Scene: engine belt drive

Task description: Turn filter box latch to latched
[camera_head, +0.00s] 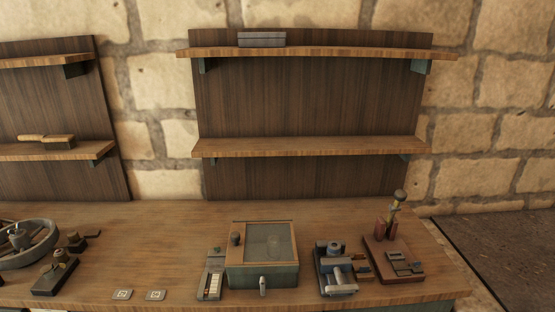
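The filter box (247,277) is a square box with teal-grey sides, a wooden-rimmed top and a dark glassy panel. It stands near the front edge of the workbench, right of centre. A small pale metal latch (263,285) shows on its front face, its lower end pointing down. I cannot tell from this view whether that position is latched. Neither of my grippers is in view.
On the workbench (160,240), a narrow gauge-like device (212,275) stands close left of the box. A grey metal fixture (335,268) and a reddish-brown stand (393,259) are to its right. Two small tags (122,295) and a wheel (22,243) lie left. Wooden shelves (310,147) hang behind.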

